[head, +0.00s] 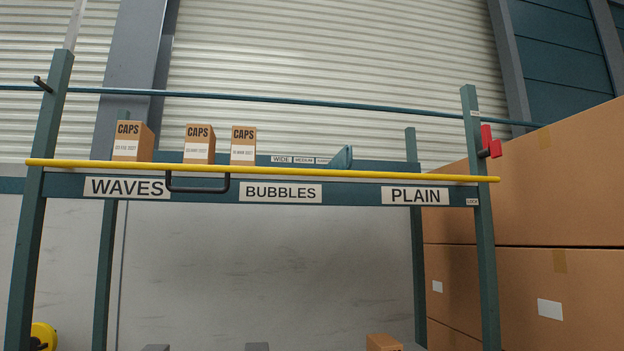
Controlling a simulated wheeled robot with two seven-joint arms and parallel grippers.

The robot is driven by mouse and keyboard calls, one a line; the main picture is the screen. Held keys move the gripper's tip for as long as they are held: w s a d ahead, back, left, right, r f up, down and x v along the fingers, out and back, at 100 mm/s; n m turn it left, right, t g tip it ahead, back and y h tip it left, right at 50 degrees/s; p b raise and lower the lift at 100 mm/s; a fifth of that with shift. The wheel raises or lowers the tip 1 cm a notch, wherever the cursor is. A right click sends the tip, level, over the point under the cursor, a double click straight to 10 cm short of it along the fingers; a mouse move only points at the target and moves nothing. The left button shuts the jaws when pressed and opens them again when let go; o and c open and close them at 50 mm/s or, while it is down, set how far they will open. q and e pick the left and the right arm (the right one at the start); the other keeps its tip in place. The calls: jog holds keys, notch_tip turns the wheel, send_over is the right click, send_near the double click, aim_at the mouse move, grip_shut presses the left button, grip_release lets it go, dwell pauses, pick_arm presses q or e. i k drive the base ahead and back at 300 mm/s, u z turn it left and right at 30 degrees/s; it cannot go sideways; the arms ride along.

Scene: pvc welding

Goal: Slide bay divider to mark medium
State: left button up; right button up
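The teal bay divider (342,158) stands on the upper shelf of the rack, right of the middle. A strip of small labels runs along the shelf's back edge: wide (282,159), medium (304,159) and a third label (322,160) too small to read. The divider is just right of this third label, to the right of the medium mark. Its lower part is hidden behind the yellow bar (400,175). Neither of my grippers is in view.
Three CAPS boxes (131,141) (199,144) (243,146) stand left of the marks. A black handle (198,190) hangs at the front rail. A red piece (488,142) is on the right post (483,230). Large cartons (545,190) fill the right.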

aim_at(343, 161)
jog(key=u, duration=1.45)
jog(key=i, duration=1)
jog(key=z, duration=2.3)
